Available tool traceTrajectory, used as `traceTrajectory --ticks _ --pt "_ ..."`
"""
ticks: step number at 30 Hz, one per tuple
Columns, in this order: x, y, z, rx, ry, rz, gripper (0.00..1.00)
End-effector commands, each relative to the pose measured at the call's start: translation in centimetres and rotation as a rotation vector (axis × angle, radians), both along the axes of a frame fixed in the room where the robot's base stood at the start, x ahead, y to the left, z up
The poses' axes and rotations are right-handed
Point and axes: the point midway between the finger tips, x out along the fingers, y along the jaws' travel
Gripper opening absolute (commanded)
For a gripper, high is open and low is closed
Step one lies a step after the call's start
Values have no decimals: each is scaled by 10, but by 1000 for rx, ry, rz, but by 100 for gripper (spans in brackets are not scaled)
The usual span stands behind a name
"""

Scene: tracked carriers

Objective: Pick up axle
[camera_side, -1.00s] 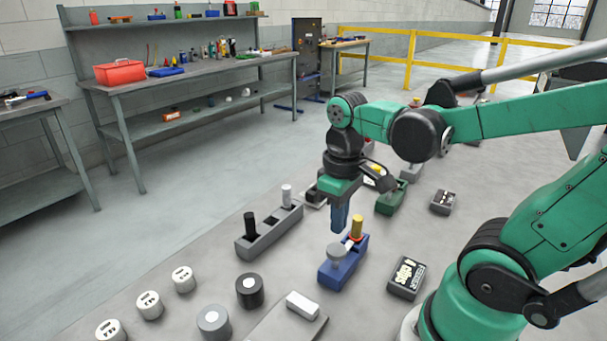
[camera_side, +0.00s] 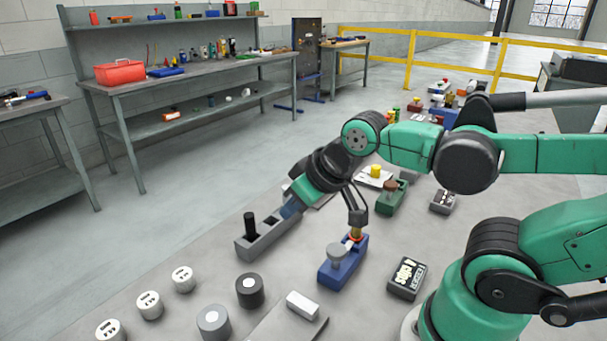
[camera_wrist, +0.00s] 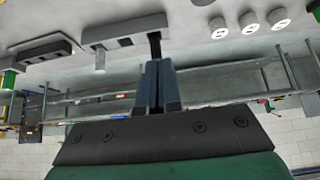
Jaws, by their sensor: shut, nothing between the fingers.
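My gripper (camera_side: 290,208) is shut and empty, slanted down to the left over the right end of a grey carrier (camera_side: 262,246). The carrier holds a black peg (camera_side: 250,226). In the wrist view the closed fingers (camera_wrist: 152,66) point at the grey carrier (camera_wrist: 130,30), with the black peg (camera_wrist: 155,45) just past their tips and a light grey peg (camera_wrist: 99,60) to the left. In the side view my gripper hides the light peg. I cannot tell which part is the axle, or whether the fingers touch anything.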

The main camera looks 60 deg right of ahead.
Motion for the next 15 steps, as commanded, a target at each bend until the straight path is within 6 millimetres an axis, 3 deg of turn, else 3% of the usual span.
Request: traceTrajectory --ticks 13,15 --pt "0 0 0 0 1 0 0" --pt "0 0 0 0 1 0 20"
